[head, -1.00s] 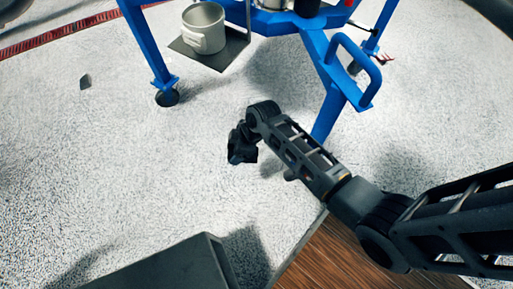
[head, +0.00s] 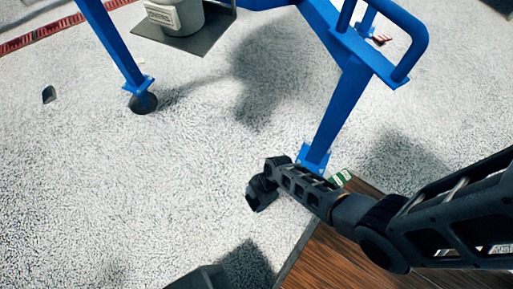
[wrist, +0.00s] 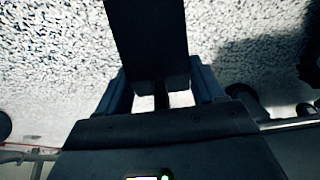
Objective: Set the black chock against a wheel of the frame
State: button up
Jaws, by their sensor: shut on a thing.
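The blue frame (head: 335,115) stands on the speckled floor. One black wheel (head: 143,103) shows under its left leg. The near leg comes down just behind my arm, and any wheel under it is hidden. My gripper (head: 258,196) is low over the floor, left of the near leg and apart from the visible wheel. In the wrist view my gripper (wrist: 160,88) is shut on the black chock (wrist: 147,40), a dark block that sticks out between the fingers. In the head view the chock is hard to tell from the dark gripper.
A small dark object (head: 48,94) lies on the floor at the left. A brown wooden surface (head: 330,262) is at the bottom. The floor left of my gripper is clear.

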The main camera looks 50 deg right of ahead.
aim_at(256, 203)
jog(key=shift+f+b, duration=1.7)
jog(key=shift+f, duration=1.7)
jog(key=shift+f, duration=0.1)
jog(key=o, duration=1.2)
jog(key=shift+c, duration=0.2)
jog(key=shift+r, duration=0.3)
jog(key=p+v, duration=0.6)
jog(key=v, duration=0.5)
jog(key=shift+s+d+r+p, duration=0.15)
jog(key=shift+d+r+p, duration=0.1)
jog(key=shift+p, duration=0.05)
jog(key=shift+s, duration=0.1)
